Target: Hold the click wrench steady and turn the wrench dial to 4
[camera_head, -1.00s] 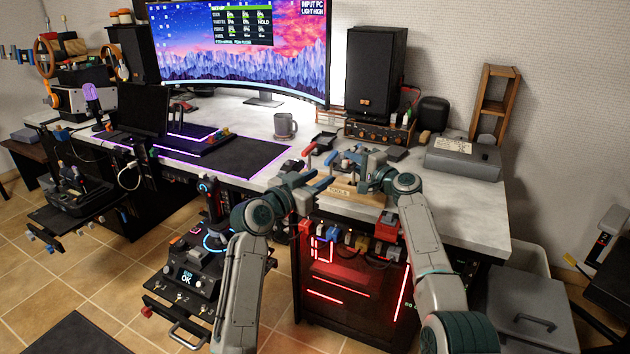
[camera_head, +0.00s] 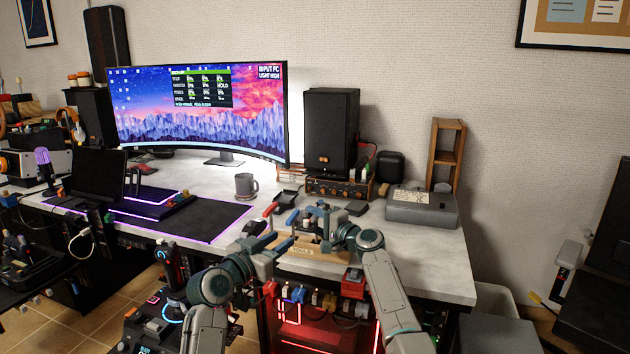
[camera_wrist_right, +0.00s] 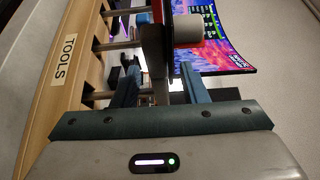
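A wooden rack labelled TOOLS (camera_head: 303,251) stands at the desk's front edge, and its label shows in the right wrist view (camera_wrist_right: 69,58). Red-handled (camera_head: 270,210) and blue-handled (camera_head: 292,217) tools stick up around it. I cannot tell for sure which is the click wrench. My left gripper (camera_head: 272,244) is at the rack's left end; its fingertips are too small to read. My right gripper (camera_head: 322,222) is above the rack. In the right wrist view its fingers (camera_wrist_right: 160,82) are spread, with a dark and red bar between or just beyond them. A pale cylinder (camera_wrist_right: 187,28) sits beside the bar. No dial number is readable.
A grey mug (camera_head: 245,186) and a dark desk mat (camera_head: 195,218) lie to the left. An amplifier (camera_head: 338,187) and a black speaker (camera_head: 330,130) stand behind, and a grey box (camera_head: 421,208) to the right. The desk's right front is clear.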

